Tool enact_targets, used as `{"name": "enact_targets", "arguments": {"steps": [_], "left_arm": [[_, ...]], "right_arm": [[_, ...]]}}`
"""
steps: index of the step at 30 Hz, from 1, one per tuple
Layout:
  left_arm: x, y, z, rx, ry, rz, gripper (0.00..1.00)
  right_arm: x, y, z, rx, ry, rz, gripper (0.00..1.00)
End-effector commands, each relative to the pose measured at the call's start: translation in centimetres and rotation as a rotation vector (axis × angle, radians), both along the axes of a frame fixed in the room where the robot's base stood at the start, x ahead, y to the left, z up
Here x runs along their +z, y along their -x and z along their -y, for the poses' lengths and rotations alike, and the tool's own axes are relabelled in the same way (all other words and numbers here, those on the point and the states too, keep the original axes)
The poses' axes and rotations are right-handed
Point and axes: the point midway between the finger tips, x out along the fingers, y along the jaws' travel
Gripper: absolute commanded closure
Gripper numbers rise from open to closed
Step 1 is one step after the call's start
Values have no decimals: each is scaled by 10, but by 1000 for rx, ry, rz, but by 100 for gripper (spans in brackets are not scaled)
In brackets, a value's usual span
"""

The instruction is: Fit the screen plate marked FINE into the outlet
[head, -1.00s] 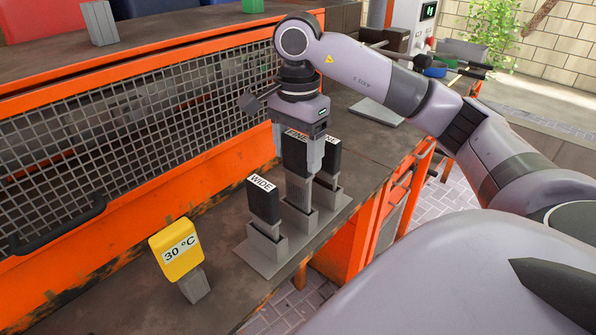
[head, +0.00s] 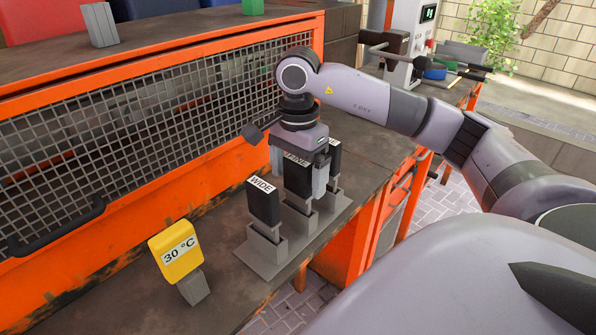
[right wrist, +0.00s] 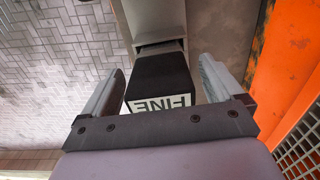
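The FINE screen plate (head: 297,180) has a black block handle with a white label. It stands upright in the middle slot of a grey rack (head: 262,262). My right gripper (head: 298,172) points down over it. In the right wrist view its fingers (right wrist: 160,88) are apart, one on each side of the FINE handle (right wrist: 160,76), with narrow gaps. The WIDE plate (head: 263,205) stands in the near slot. A third black-handled plate (head: 334,160) stands behind, its label mostly hidden. I cannot pick out the outlet. My left gripper is out of view.
A yellow 30 °C sign (head: 176,252) stands on the bench left of the rack. An orange-framed mesh guard (head: 130,135) runs along the back left. The rack is near the bench's right edge. A controller with a display (head: 420,28) stands at the back.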

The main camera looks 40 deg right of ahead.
Motion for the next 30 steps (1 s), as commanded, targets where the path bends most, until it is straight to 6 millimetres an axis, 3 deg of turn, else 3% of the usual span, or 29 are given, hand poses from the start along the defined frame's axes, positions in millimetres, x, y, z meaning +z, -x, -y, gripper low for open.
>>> {"name": "enact_targets", "arguments": {"steps": [7,20,30], "left_arm": [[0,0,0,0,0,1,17],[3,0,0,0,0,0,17],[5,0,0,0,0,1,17]], "right_arm": [[6,0,0,0,0,2,6],[65,-4,0,0,1,3,6],[72,-3,0,0,-1,-1,6]]}}
